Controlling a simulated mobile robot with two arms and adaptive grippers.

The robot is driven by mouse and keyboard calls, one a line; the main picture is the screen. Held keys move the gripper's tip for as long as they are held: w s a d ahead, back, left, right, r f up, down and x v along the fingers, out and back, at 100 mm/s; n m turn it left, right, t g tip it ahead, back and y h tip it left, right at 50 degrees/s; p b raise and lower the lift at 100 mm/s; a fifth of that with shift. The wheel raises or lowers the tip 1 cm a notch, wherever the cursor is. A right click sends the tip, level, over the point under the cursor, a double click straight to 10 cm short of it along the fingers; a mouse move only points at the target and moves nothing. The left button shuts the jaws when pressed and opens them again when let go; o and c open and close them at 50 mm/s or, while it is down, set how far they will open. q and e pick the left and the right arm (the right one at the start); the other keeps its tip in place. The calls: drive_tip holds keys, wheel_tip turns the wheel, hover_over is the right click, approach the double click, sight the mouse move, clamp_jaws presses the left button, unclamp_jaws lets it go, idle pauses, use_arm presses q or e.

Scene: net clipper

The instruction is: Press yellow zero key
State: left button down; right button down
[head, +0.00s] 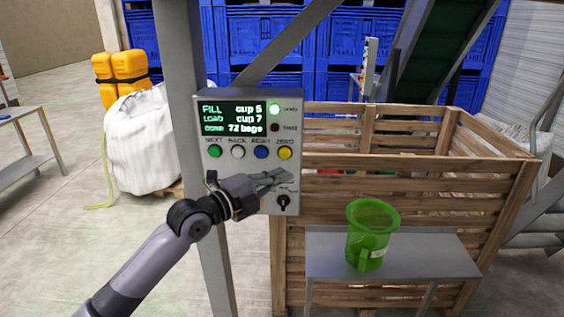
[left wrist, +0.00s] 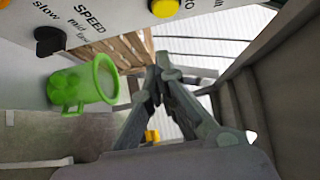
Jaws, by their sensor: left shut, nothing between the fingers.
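The yellow zero key (head: 285,153) is the rightmost of the row of round buttons on the grey control box (head: 248,180). It also shows at the top edge of the left wrist view (left wrist: 165,8). My left gripper (head: 281,174) is shut and empty. In the head view its fingertips appear just below the yellow key and in front of the box. In the left wrist view the fingertips (left wrist: 158,68) appear below the key and apart from it. My right gripper is not in view.
Green (head: 214,151), white (head: 238,152) and blue (head: 261,152) buttons sit left of the yellow key, under a lit display (head: 232,117). A black knob (head: 283,202) is below. A green cup (head: 371,236) stands on a metal shelf (head: 440,262) beside a wooden crate (head: 410,164).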

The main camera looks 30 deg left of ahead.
sight(285, 153)
use_arm(q)
drive_tip(key=w, duration=0.1)
drive_tip(key=w+a, duration=0.1)
drive_tip(key=w+p, duration=0.1)
drive_tip(key=w, duration=0.1)
drive_tip(key=shift+a, duration=0.4)
